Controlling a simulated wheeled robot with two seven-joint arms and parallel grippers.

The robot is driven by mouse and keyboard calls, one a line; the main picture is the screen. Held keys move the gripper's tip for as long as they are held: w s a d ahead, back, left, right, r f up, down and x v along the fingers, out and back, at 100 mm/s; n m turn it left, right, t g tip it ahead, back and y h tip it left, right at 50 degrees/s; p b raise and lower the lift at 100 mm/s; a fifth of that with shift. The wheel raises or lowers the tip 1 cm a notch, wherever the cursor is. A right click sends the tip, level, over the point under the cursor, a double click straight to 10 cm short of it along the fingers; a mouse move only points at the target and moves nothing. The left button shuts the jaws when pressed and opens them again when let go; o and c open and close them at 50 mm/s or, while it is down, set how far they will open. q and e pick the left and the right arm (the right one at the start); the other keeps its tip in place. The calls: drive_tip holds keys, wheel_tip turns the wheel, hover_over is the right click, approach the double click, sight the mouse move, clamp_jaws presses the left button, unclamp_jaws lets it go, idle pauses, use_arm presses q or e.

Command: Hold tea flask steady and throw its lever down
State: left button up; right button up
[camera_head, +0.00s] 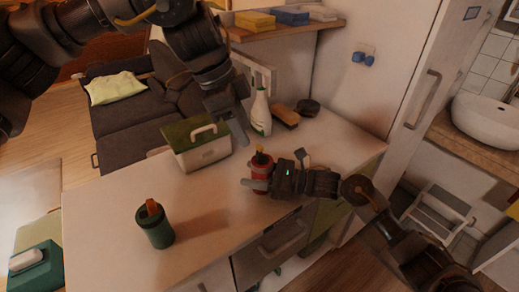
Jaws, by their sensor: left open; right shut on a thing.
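A red flask (262,159) with a dark top and a small yellow lever (260,149) stands upright on the pale counter (205,235). My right gripper (258,185) reaches in from the right and is shut on the red flask, low on its body, hiding part of it. My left gripper (228,120) is open and empty above and behind the flask, near the green-topped box and the white bottle. A dark green flask (156,228) with an orange-red lever (152,206) stands upright at the front left of the counter, apart from both grippers.
A green-topped white box (203,153) with a handle stands left of the red flask. A white spray bottle (261,112), a brush (284,116) and a dark round item (308,107) stand behind. The counter's front middle is clear.

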sight(257, 146)
use_arm(q)
drive_tip(key=n, duration=0.2)
drive_tip(key=w+n+t, duration=0.1)
drive_tip(key=n, duration=0.1)
drive_tip(key=w+n+t, duration=0.1)
drive_tip(key=n, duration=0.1)
drive_tip(key=shift+a+r, duration=0.15)
drive_tip(key=shift+r, duration=0.25)
drive_tip(key=x, duration=1.2)
drive_tip(key=shift+w+a, duration=0.1)
